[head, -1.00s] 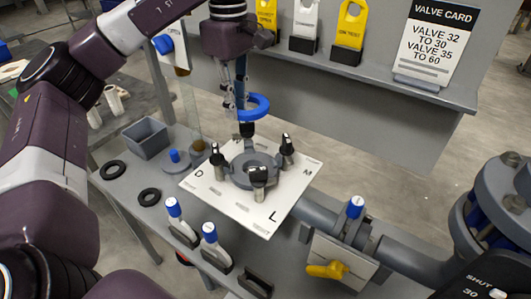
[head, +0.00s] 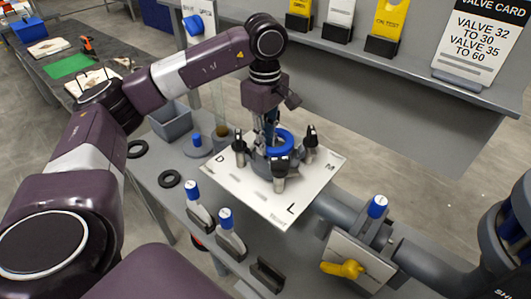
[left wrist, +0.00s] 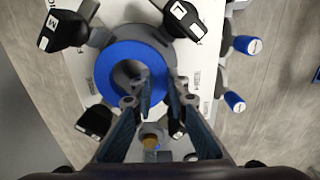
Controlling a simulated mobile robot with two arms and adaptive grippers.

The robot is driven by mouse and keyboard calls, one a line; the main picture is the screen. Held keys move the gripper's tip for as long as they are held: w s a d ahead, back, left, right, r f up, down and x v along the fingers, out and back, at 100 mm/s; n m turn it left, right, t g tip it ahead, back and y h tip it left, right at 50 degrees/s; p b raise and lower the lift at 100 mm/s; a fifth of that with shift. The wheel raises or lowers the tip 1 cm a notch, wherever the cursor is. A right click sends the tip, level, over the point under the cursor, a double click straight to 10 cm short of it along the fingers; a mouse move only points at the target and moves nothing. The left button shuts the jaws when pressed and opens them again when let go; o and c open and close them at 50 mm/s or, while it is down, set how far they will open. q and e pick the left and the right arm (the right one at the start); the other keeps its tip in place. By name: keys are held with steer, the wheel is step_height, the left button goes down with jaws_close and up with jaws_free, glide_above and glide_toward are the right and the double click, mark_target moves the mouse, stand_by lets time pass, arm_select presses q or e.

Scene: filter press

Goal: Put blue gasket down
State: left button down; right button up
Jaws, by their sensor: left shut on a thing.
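The blue gasket (head: 286,137) is a thick ring, level and low over the round grey flange (head: 262,163) on the white lettered plate (head: 232,188). Whether the gasket touches the flange I cannot tell. My right gripper is not in view.
Several black-handled clamps (head: 310,140) stand around the flange, close to the gripper. Two black rings (head: 169,179) and a grey bin (head: 171,122) are to the left. A pipe with a yellow-handled valve (head: 342,269) is at right.

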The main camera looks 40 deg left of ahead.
mark_target(266, 164)
arm_select(q)
step_height(266, 164, down, 5)
steer(key=shift+r+p, duration=0.2)
steer(key=shift+p, duration=0.3)
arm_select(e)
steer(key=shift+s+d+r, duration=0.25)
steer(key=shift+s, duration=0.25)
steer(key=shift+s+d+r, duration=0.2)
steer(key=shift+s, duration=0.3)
arm_select(q)
steer(key=c, duration=2.3)
jaws_free()
steer(key=shift+f, duration=0.2)
steer(key=shift+c, duration=0.2)
steer(key=o, duration=0.5)
steer(key=shift+r, duration=0.1)
steer(key=shift+c, duration=0.2)
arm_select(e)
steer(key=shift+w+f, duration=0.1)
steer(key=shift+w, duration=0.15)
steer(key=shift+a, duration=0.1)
